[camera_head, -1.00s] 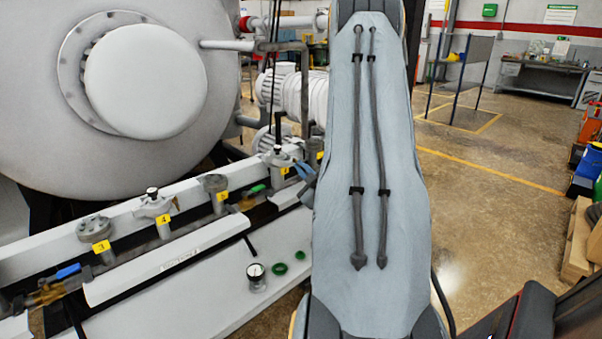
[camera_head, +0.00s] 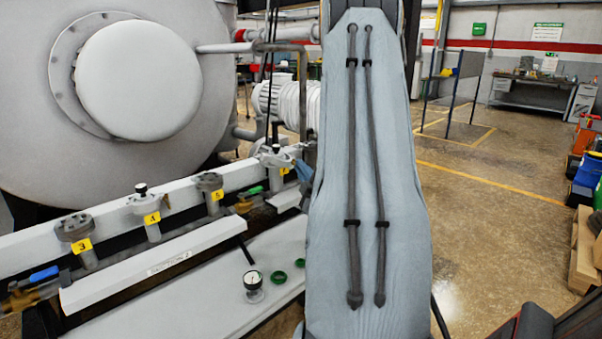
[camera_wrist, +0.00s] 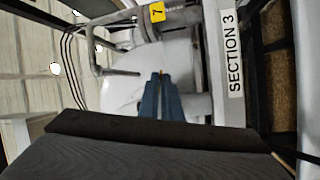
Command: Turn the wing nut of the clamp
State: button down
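The blue fingers of my gripper (camera_wrist: 160,76) show in the wrist view, side by side with no clear gap, so they look shut. A small orange spot shows at their tips; I cannot tell what it is. They point towards a white surface, below a pipe fitting with the yellow tag 7 (camera_wrist: 157,12). In the head view my large grey-blue arm hides much of the middle, and a bit of blue shows at its left edge near tag 6 (camera_head: 284,171). I cannot make out the clamp's wing nut in either view.
A white rail carries flanged ports tagged 3 (camera_head: 82,245), 4 (camera_head: 152,217) and 5 (camera_head: 216,196). The big furnace (camera_head: 140,80) stands behind. Open floor (camera_head: 480,220) lies to the right.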

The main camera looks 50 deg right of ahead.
dwell(0.3)
jog(key=c, duration=2.2)
grip_release()
jog(key=shift+b+v, duration=0.7)
jog(key=shift+v, duration=3.2)
